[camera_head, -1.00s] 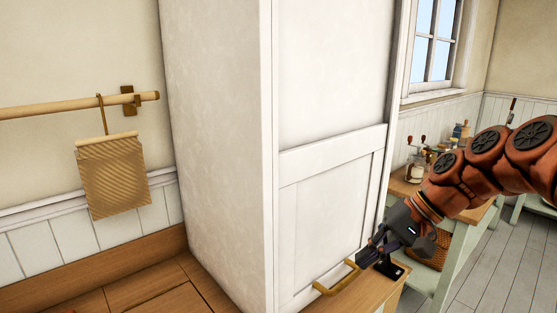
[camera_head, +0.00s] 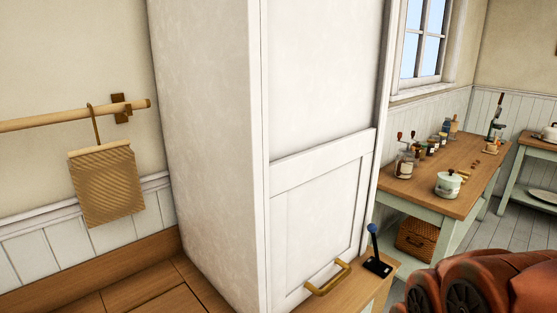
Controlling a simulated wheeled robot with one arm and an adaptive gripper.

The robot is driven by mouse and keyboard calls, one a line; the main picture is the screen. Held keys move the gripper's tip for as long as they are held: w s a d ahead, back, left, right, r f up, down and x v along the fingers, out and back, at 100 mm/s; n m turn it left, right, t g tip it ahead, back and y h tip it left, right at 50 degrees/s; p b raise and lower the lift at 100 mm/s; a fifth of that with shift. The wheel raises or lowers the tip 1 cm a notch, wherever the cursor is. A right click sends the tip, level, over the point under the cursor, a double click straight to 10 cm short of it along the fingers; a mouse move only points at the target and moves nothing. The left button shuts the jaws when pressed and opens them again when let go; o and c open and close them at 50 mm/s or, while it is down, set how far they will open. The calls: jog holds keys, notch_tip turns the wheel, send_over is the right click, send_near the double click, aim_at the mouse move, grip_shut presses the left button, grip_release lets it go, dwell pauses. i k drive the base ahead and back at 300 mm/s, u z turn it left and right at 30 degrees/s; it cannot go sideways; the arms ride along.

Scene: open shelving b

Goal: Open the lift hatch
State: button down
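The lift hatch (camera_head: 315,222) is a white panelled door low on the front of the tall white cabinet. It looks closed, its lower edge down near the wooden ledge. A brass bar handle (camera_head: 328,279) sits at its bottom. A lever (camera_head: 373,243) with a dark blue knob and black base stands upright on the ledge, to the right of the handle. My orange arm shows at the bottom right corner. My gripper is out of the picture, and nothing touches the handle or the lever.
The tall white cabinet (camera_head: 205,150) has a wooden counter (camera_head: 130,288) at its left. A wooden rail (camera_head: 60,117) holds a hanging tan cloth (camera_head: 106,187). To the right, a side table (camera_head: 425,195) bears jars and a pot (camera_head: 448,184); a basket (camera_head: 415,240) sits below.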

aim_at(319, 194)
jog(key=z, duration=1.25)
jog(key=k, duration=0.9)
jog(key=u, duration=1.6)
jog(key=i, duration=0.5)
